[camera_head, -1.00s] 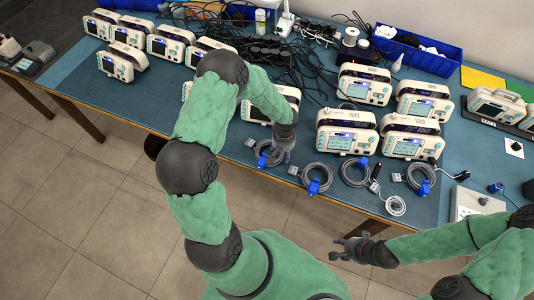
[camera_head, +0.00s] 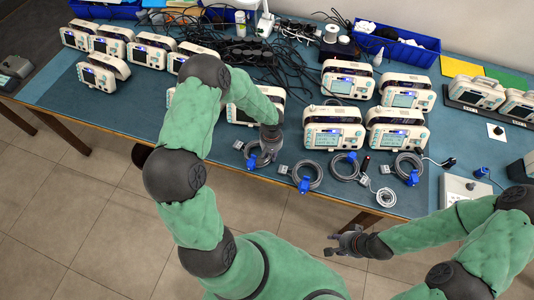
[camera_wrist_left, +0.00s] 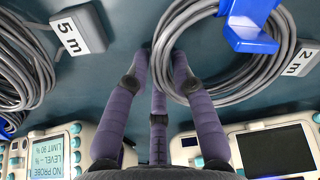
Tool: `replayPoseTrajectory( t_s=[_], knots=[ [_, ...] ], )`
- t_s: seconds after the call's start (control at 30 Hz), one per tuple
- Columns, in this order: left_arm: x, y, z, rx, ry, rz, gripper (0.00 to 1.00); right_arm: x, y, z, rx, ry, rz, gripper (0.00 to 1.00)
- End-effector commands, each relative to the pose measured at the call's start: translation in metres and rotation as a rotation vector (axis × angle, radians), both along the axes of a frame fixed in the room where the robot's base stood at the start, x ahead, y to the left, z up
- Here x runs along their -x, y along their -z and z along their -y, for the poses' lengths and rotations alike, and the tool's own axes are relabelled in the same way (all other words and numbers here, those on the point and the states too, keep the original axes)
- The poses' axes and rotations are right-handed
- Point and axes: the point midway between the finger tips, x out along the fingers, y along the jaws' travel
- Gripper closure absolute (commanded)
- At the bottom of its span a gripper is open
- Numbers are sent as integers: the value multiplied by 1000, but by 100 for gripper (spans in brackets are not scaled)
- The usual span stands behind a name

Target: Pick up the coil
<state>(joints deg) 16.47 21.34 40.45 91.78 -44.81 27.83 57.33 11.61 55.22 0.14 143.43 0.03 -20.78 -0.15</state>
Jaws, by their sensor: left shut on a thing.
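A grey cable coil (camera_head: 248,152) with a blue clip lies near the table's front edge, leftmost in the row of coils in the head view. My left gripper (camera_head: 266,155) is at its right side, fingers pointing down. In the left wrist view, the coil (camera_wrist_left: 238,82) fills the top middle, and my left gripper (camera_wrist_left: 160,75) is shut on the near strands of its ring. The coil partly hides one finger. My right gripper (camera_head: 332,244) is empty in front of the table, with fingers apart.
More coils lie to the right, including one (camera_head: 318,177) close by. A 5 m tag (camera_wrist_left: 78,32) and a 2 m tag (camera_wrist_left: 301,57) flank the held coil. Monitors (camera_head: 333,130) stand just behind; black cables (camera_head: 285,70) tangle further back.

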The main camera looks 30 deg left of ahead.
Motion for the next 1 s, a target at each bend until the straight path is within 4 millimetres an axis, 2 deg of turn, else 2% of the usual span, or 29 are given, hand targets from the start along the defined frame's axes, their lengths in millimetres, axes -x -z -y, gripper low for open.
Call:
replayPoseTrajectory(
  t_s=[0.27,0.53,0.8,1.0],
  knots=[
    [0,-35,4,-1,2,3,100,0,-8,0,0,0,0,60],
    [16,-91,48,0,5,6,100,0,-17,0,0,0,0,60],
    [37,-114,103,0,5,2,100,0,-18,0,0,0,0,60],
    [45,-124,125,-1,2,1,100,0,-19,0,0,0,0,60]
  ],
)
